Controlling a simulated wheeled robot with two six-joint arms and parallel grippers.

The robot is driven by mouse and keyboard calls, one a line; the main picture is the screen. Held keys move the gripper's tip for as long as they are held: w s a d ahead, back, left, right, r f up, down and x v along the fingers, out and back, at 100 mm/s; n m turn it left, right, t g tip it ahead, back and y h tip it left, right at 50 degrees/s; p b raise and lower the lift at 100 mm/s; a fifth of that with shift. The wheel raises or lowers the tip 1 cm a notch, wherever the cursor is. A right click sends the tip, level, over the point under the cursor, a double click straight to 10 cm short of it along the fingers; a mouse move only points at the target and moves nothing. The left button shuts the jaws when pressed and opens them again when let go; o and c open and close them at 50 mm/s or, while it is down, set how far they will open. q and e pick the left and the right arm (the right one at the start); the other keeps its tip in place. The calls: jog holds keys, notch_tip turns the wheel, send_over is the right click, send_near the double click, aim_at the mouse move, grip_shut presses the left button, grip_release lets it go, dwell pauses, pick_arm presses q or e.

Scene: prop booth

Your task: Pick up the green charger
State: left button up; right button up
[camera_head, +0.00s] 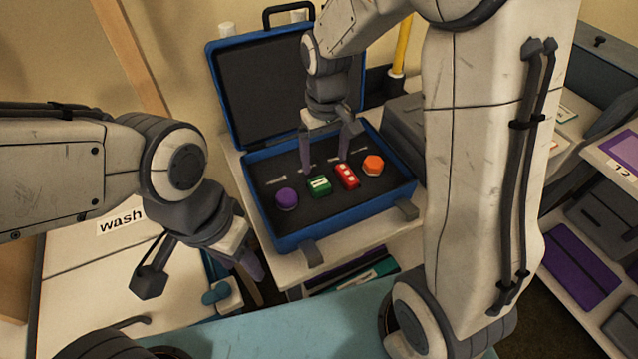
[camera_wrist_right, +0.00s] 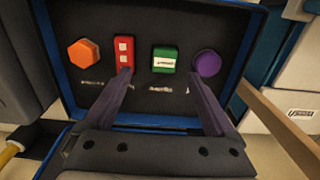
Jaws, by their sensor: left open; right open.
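The green charger (camera_head: 319,186) is a small green block with a white label, lying in the open blue case (camera_head: 262,226). It also shows in the right wrist view (camera_wrist_right: 164,60). A red block with white squares (camera_head: 347,176) lies beside it, and a purple round piece (camera_head: 286,198) is on its other side. My right gripper (camera_head: 325,166) is open and empty above the case, its purple fingers pointing down at the back of the green and red pieces. In the right wrist view its fingers (camera_wrist_right: 165,85) spread on either side of the charger's line. My left gripper (camera_head: 253,270) is open and empty, left of the case.
An orange hexagonal piece (camera_head: 373,165) lies at the right end of the case. The case lid (camera_head: 255,95) stands open behind. A teal surface (camera_head: 290,325) is in front, and a shelf with purple items (camera_head: 580,268) is at right.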

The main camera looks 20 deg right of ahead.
aim_at(320, 183)
notch_tip(320, 183, down, 3)
jog(key=f, duration=0.3)
jog(key=a+f, duration=0.1)
jog(key=f, duration=0.1)
jog(key=shift+w, duration=0.25)
grip_shut()
